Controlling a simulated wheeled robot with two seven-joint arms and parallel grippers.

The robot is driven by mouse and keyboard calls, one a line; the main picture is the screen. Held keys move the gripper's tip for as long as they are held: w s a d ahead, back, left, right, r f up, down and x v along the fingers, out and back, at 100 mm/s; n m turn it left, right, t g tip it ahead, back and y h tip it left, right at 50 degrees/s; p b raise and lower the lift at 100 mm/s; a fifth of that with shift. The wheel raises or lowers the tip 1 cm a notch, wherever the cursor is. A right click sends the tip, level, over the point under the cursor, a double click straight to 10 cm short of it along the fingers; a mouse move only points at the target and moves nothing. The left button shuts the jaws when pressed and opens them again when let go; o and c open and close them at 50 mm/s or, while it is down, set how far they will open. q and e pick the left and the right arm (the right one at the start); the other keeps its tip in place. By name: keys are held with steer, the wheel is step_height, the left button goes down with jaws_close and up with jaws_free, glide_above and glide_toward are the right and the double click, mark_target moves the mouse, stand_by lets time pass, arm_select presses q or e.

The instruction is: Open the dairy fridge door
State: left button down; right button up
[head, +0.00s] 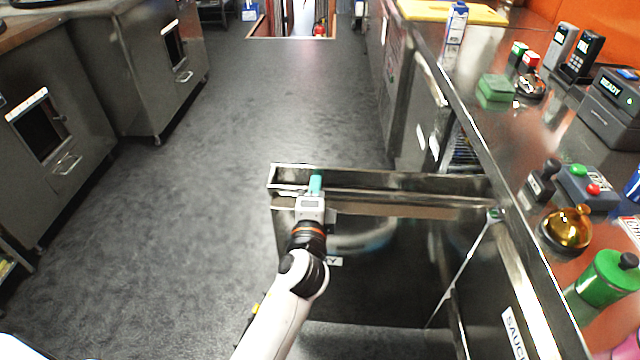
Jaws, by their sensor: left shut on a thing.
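The dairy fridge door (400,285) is a dark, shiny steel panel that stands out from the counter into the aisle, swung wide open. A white label ending in "Y" (335,261) shows on its near face, the rest hidden by my arm. My left gripper (315,186), with teal fingertips, is at the door's top edge near its free left end. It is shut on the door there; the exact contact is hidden. My right gripper is not in view.
Fridge shelves (461,150) show beyond the door, under the counter (480,112). The counter holds a green bottle (608,278), a brass bell (567,229) and a card terminal (583,52). Steel cabinets (150,75) line the left. The grey floor (235,130) between is clear.

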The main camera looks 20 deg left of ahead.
arm_select(q)
steer(key=shift+d, duration=0.15)
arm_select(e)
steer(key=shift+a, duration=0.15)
arm_select(q)
steer(key=c, duration=1.4)
jaws_free()
steer(key=shift+s, duration=0.1)
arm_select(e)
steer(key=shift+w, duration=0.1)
